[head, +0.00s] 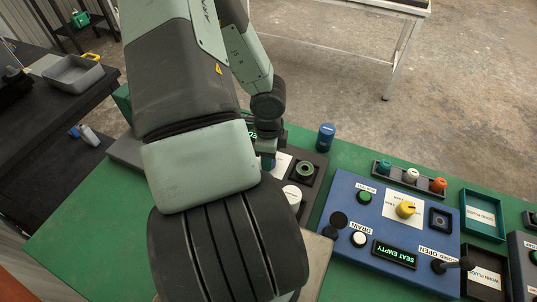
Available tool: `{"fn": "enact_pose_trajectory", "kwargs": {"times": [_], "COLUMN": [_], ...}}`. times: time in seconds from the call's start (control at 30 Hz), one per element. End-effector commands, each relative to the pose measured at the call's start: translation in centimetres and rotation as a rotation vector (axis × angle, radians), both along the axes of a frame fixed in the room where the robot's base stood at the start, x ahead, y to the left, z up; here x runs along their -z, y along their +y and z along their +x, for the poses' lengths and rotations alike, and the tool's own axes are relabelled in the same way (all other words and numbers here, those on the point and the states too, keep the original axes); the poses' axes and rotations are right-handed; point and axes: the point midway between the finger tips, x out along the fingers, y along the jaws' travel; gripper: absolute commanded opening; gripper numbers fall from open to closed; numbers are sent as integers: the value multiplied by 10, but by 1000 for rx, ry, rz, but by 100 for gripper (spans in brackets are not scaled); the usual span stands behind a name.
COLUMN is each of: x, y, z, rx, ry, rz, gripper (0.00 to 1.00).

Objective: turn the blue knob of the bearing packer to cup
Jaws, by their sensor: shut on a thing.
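My gripper (268,150) points down over a dark grey panel (322,160), mostly hidden behind my arm. The gripper is shut on a small blue knob (268,163), of which only a sliver shows below the fingers. A white label lies beside the knob, but its markings and the knob's pointer cannot be read from here. A green lit display (256,134) on this unit is mostly covered by my wrist. A round green-ringed part (305,170) sits in a dark square to the right, with a white round part (292,194) nearer.
A blue panel (345,190) with a yellow knob (405,209), several buttons and a "SEAT EMPTY" display (394,255) stands to the right. A blue can (326,137) stands behind. A rack (394,172) holds teal, white and orange pieces. A teal tray (482,215) lies right.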

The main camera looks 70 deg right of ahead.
Motion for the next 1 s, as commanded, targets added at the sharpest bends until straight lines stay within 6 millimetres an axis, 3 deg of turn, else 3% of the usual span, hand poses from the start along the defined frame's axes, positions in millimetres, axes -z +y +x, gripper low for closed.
{"fn": "enact_pose_trajectory", "kwargs": {"times": [0.5, 1.0], "x": [0, 0], "y": [0, 0], "z": [-1, -1], "rx": [-341, -407], "ry": [4, 4], "rz": [0, 0], "gripper": [11, 11]}}
